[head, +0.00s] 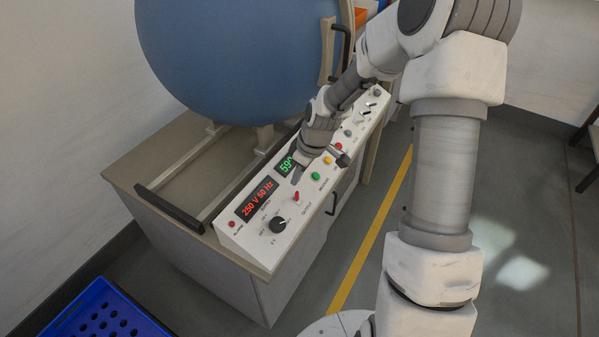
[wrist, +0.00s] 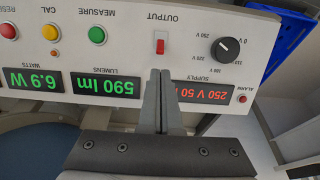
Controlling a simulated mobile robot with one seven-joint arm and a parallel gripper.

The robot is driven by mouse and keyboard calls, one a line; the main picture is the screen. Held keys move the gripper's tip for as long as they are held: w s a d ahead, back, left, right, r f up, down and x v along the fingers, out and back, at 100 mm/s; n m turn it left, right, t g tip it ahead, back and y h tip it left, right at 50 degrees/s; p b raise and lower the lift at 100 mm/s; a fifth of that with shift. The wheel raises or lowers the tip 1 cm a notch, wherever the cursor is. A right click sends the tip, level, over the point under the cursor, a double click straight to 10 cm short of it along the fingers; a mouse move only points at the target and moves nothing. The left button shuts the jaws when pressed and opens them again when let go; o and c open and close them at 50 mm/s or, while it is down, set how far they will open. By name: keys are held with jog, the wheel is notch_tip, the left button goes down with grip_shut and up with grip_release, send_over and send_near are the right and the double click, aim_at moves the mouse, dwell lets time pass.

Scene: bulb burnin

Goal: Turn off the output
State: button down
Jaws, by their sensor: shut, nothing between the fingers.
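The red OUTPUT switch (head: 296,196) sits on the sloping white control panel (head: 235,232), between the black supply knob (head: 278,225) and the green MEASURE button (head: 316,176). In the wrist view the switch (wrist: 160,46) shows upside down with its label. My gripper (head: 296,178) is shut and empty, with its fingers over the panel beside the switch. In the wrist view the shut fingertips (wrist: 160,72) point at the switch, with a small gap in the picture; whether they touch the panel is unclear. The supply display (wrist: 205,93) reads 250 V, partly hidden by the fingers.
The lumens display (wrist: 107,88) reads 590 lm and the watts display (wrist: 33,80) reads 6.9 W. Yellow (head: 328,160) and red (head: 338,147) buttons lie farther along the panel. A large blue sphere (head: 230,60) stands behind it. A blue crate (head: 100,312) is at lower left.

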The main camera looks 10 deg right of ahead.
aim_at(297, 196)
jog(key=x, duration=0.5)
jog(key=shift+b, duration=0.4)
